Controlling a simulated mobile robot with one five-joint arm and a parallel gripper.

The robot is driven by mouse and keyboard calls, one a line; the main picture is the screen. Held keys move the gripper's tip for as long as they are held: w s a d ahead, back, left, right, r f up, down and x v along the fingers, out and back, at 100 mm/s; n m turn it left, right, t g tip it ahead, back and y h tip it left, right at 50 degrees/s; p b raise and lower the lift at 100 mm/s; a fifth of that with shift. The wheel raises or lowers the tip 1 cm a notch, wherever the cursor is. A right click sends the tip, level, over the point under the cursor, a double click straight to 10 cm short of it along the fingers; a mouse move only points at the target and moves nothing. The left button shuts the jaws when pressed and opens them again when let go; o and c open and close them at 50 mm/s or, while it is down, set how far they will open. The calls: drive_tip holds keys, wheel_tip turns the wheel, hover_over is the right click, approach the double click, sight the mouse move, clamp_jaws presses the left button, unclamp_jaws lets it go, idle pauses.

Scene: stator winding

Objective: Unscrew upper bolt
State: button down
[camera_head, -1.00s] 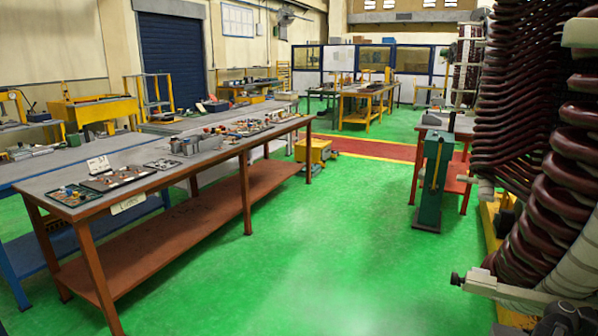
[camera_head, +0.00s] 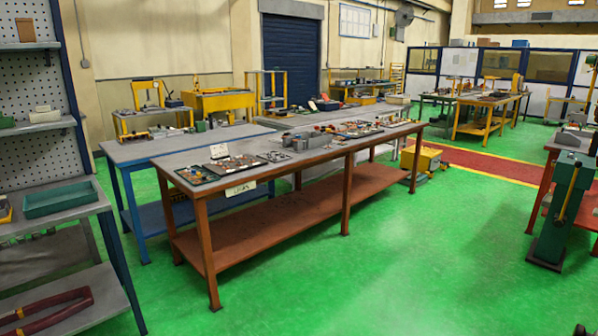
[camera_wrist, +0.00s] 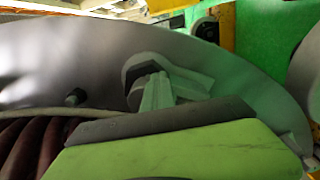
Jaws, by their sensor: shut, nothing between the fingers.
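In the wrist view a dark hex-shaped bolt head (camera_wrist: 146,72) sits on a curved grey plate, just beyond my gripper. A smaller dark bolt or nut (camera_wrist: 75,97) stands on the same plate to the left. I cannot tell which of them is the upper bolt. My gripper (camera_wrist: 158,88) shows as pale green fingers over a dark bar and lime green body. It is shut and empty, close to the larger bolt head; contact cannot be told. The head view shows neither the bolts nor my gripper.
The curved grey plate (camera_wrist: 230,75) fills the wrist view's middle, with dark red coils (camera_wrist: 28,145) at lower left. In the head view, a long brown-legged workbench (camera_head: 250,165) holds trays and parts. A shelf rack (camera_head: 50,215) stands left; green floor (camera_head: 430,255) is clear in front.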

drive_tip(key=shift+r+p, duration=0.85)
drive_tip(key=shift+r, duration=0.15)
drive_tip(key=shift+w+d, duration=0.1)
drive_tip(key=shift+r, duration=0.1)
drive_tip(key=w+a+f+b, duration=0.3)
drive_tip(key=w+a, duration=0.2)
drive_tip(key=x, duration=0.7)
drive_tip(key=shift+r+p, duration=0.25)
drive_tip(key=shift+p, duration=0.1)
idle(0.7)
idle(0.5)
